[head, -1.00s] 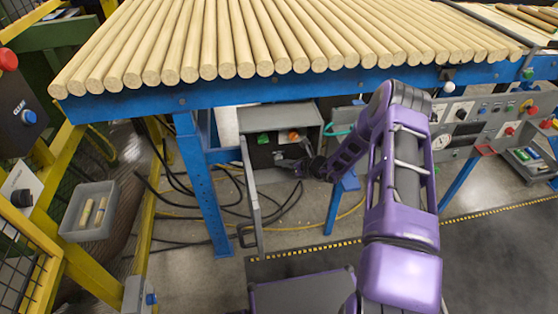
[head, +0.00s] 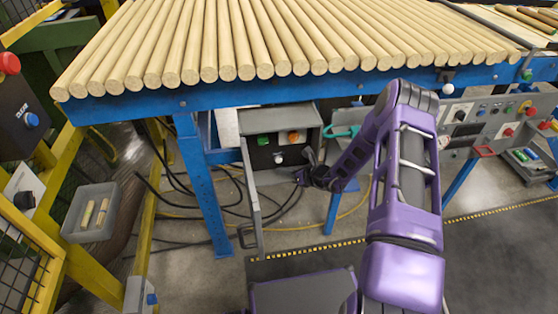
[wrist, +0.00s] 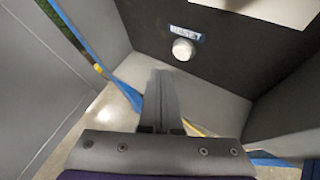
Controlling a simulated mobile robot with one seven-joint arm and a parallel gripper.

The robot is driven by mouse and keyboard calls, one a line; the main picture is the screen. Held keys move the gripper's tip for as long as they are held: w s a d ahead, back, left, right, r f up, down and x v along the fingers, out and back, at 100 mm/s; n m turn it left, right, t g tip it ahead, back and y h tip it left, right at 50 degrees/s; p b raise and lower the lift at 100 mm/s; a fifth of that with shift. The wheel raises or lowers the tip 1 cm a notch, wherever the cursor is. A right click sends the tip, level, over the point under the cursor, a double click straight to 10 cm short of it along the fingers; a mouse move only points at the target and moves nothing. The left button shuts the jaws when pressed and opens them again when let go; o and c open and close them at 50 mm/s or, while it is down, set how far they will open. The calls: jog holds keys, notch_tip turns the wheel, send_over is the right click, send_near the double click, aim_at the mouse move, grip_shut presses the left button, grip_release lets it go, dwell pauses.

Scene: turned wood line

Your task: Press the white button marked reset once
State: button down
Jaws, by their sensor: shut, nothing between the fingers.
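The white button (wrist: 183,49) sits on a dark panel (wrist: 237,60) under a blue label that reads RESET (wrist: 187,33). In the head view the small white button (head: 278,157) shows on the front of the grey box (head: 280,118) under the table. My gripper (wrist: 161,73) is shut and empty, its fingers pointing toward the panel. In the wrist view the fingertips appear just below and left of the button, apart from it. In the head view my gripper (head: 308,155) is small and dark, just right of the button.
A green button (head: 263,139) and an orange one (head: 294,136) sit above the white button. The box's open grey door (head: 251,190) stands on the left. Cables (head: 215,205) lie on the floor behind. A blue table (head: 140,104) bearing wooden rods is overhead.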

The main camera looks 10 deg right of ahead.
jog(key=shift+s+p, duration=0.35)
jog(key=shift+s, duration=1.35)
